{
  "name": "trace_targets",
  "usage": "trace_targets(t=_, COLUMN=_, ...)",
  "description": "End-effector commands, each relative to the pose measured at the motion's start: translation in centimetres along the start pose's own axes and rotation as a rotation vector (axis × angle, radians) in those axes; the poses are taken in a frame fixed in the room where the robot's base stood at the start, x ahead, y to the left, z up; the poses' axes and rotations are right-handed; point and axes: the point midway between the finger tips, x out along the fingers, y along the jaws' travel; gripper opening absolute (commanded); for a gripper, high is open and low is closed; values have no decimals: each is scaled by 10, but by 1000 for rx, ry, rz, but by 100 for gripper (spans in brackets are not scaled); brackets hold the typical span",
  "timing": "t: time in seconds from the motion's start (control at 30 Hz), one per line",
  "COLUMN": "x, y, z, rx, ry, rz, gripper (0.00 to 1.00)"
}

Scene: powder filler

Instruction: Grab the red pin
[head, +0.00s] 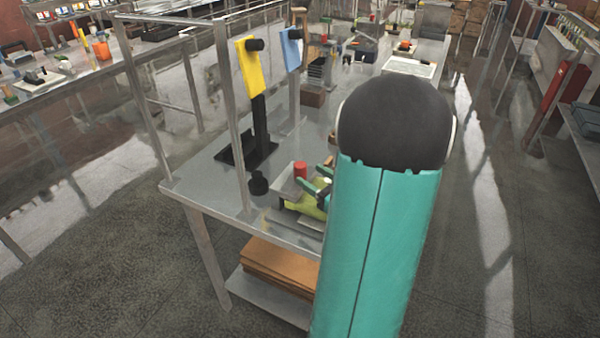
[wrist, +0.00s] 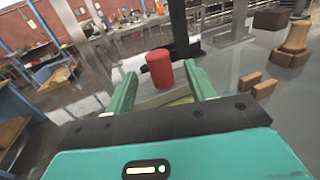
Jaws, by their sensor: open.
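The red pin (wrist: 160,69) is a short red cylinder standing upright in the wrist view, beyond and between my fingers. It also shows in the head view (head: 300,170), on or above a pale block near the table's front corner. My gripper (wrist: 160,82) is open, with one green finger on each side of the space in front of the pin. In the head view my gripper (head: 312,188) is close to the pin, partly hidden behind my teal arm. I cannot tell whether a finger touches the pin. Its base is partly hidden.
A metal table (head: 225,185) carries a black stand with a yellow panel (head: 249,66) and a blue panel (head: 291,49). A black knob-like part (head: 258,183) is near the front edge. A metal frame post rises left of the pin. Wooden blocks (wrist: 264,88) lie right of the pin.

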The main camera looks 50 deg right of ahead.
Motion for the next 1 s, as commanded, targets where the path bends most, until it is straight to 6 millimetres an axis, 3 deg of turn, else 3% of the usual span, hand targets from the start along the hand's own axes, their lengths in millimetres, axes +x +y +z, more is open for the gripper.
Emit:
trace_targets(t=0.33, x=32, y=0, z=2, rx=-1, ry=0, rz=2, gripper=55)
trace_targets(t=0.6, x=69, y=1, z=5, rx=0, ry=1, rz=1, gripper=55)
trace_targets(t=0.83, x=72, y=1, z=5, rx=-1, ry=1, rz=0, gripper=55)
trace_targets(t=1.0, x=71, y=1, z=5, rx=-1, ry=1, rz=0, gripper=24)
